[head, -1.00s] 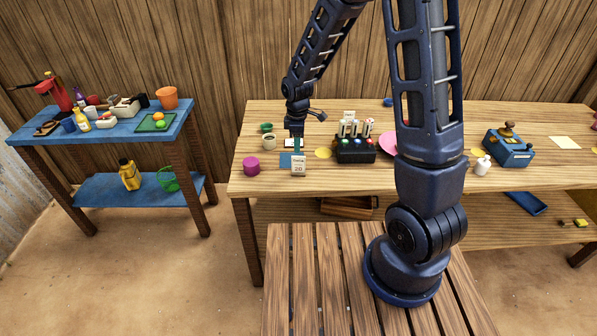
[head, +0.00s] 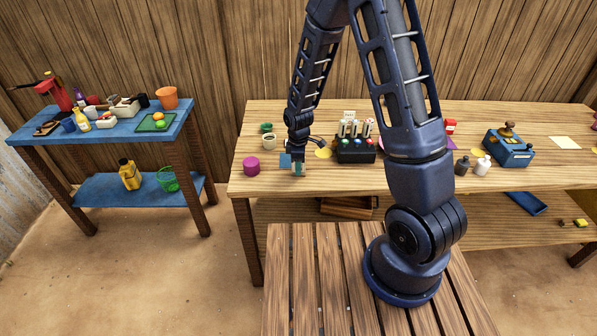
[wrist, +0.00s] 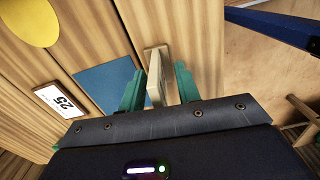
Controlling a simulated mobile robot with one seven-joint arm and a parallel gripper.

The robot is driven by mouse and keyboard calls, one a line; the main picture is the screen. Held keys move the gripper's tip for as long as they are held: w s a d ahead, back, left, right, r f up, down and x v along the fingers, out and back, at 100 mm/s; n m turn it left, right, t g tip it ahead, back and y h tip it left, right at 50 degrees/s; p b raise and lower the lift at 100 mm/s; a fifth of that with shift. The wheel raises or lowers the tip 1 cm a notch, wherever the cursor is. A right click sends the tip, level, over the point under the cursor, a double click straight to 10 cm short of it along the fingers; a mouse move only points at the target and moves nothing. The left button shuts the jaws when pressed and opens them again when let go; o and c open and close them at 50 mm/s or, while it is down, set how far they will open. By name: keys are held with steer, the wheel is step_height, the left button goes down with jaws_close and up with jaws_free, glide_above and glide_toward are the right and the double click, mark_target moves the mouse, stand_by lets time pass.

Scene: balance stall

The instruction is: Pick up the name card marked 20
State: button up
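The name card marked 20 stands near the front edge of the table. In the wrist view the card (wrist: 154,78) is seen nearly edge-on from above, upright between the two teal fingers. Its number is not readable now. My gripper (wrist: 160,86) points down and straddles the card, open, with a small gap on the right side. In the head view my gripper (head: 298,168) is over the card's place and hides most of it.
A card marked 25 (wrist: 60,101) lies on the table by a blue square (head: 285,160). A magenta cylinder (head: 251,166) stands to the left. A black box with coloured buttons (head: 356,156) stands to the right. The front table edge is close.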

steer(key=shift+c, duration=0.2)
jaws_close()
steer(key=shift+r, duration=0.1)
